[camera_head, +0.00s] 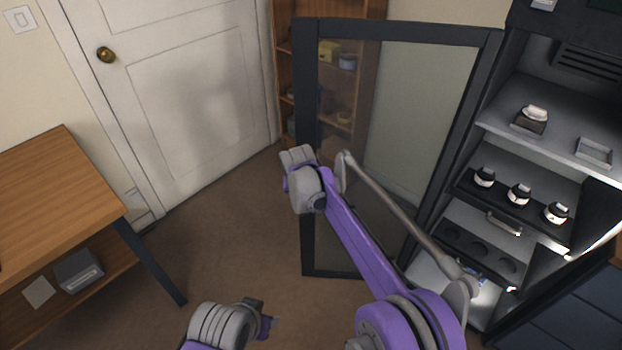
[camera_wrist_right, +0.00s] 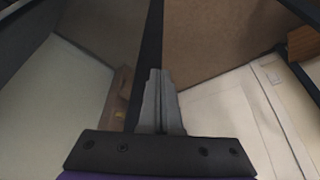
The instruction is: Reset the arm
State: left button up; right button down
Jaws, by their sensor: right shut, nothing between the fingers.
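My right arm reaches up from the lower right in the head view, purple and grey, in front of the open cabinet door. Its gripper cannot be made out there. In the right wrist view my right gripper (camera_wrist_right: 162,103) is shut, with its grey fingers together and nothing between them. Only a grey and purple part of my left arm shows at the bottom edge of the head view, and its gripper is not seen.
A cabinet door (camera_head: 486,75) with a dark frame stands open beside my right arm. The lit cabinet has a shelf (camera_head: 552,105) and several lenses (camera_head: 519,194) in a row. A wooden table (camera_head: 60,190) stands at left. Brown floor (camera_head: 215,245) lies clear between.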

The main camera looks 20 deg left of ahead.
jog(key=shift+d, duration=0.1)
jog(key=s+d+r+m+p, duration=0.1)
jog(key=s+d+r+p, duration=0.2)
jog(key=d, duration=0.4)
jog(key=s+d+r, duration=0.4)
jog(key=d+r, duration=0.2)
jog(key=d, duration=0.2)
jog(key=s+d+r+m+p, duration=0.1)
jog(key=s+d+r+p, duration=0.2)
jog(key=d, duration=0.4)
jog(key=s+d+p, duration=0.2)
jog(key=s+d, duration=0.5)
jog(key=s, duration=0.4)
jog(key=s+d+m+t+h+p, duration=0.1)
jog(key=s+d+p, duration=0.1)
jog(key=s+d, duration=0.6)
jog(key=s, duration=0.4)
jog(key=shift+d+m, duration=0.15)
jog(key=shift+m, duration=0.15)
jog(key=shift+w, duration=0.1)
